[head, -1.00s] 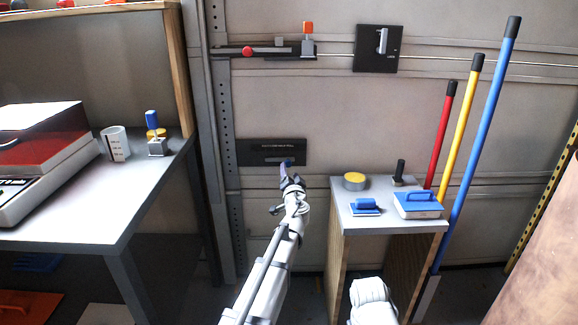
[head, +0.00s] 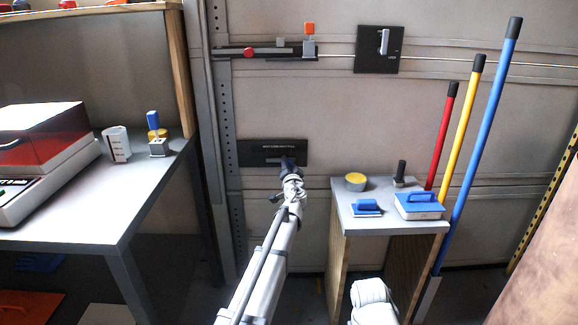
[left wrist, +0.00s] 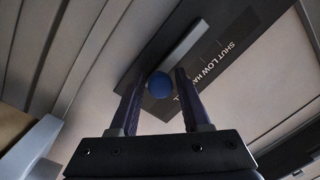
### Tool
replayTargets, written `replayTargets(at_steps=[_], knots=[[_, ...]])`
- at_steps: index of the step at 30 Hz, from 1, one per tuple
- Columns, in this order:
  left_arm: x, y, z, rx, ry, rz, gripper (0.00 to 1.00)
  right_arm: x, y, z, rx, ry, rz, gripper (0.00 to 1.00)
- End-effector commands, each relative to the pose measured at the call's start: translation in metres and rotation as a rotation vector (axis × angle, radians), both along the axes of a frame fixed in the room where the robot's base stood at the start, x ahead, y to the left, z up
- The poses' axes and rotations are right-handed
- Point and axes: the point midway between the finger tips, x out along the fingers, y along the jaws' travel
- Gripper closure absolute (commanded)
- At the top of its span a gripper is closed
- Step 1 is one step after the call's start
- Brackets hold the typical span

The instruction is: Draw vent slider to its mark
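The vent slider is a dark plate (head: 254,154) on the wall panel with printed marks and a pale bar; it also shows in the left wrist view (left wrist: 236,35). Its round blue knob (left wrist: 159,85) sits near one end of the bar. My left gripper (head: 287,163) is at the plate's right part and hides most of the knob in the head view. In the left wrist view, its two fingers (left wrist: 159,77) are apart, one on each side of the knob, with small gaps visible. The printing reads "SHUT LOW HA", then is partly hidden.
A small stand (head: 357,220) with a yellow-topped tin (head: 355,181) and blue-handled tools is to the right of my left arm. Coloured poles (head: 478,140) lean behind it. A workbench (head: 80,222) is at the left. A red-knobbed latch (head: 249,52) is above the plate.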

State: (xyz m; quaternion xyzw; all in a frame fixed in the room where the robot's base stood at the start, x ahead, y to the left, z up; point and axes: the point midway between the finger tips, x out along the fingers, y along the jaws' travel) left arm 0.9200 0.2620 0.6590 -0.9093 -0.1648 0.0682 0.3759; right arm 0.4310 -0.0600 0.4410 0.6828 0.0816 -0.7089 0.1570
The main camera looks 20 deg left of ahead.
Motion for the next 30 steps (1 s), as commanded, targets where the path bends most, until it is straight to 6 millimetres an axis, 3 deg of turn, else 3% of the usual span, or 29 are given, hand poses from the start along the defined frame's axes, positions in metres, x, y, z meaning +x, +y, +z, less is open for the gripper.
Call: replayTargets(at_steps=[1, 10, 30], knots=[[0.0002, 0.0000, 0.0001, 0.000, 0.000, 0.000, 0.68, 0.0000, 0.0000, 0.0000, 0.000, 0.000, 0.000, 0.50], [0.0007, 0.0002, 0.0003, 0.000, 0.000, 0.000, 1.00, 0.0000, 0.0000, 0.0002, 0.000, 0.000, 0.000, 0.50], [0.0022, 0.0010, 0.0010, 0.001, 0.000, 0.001, 1.00, 0.0000, 0.0000, 0.0007, 0.000, 0.000, 0.000, 0.50]])
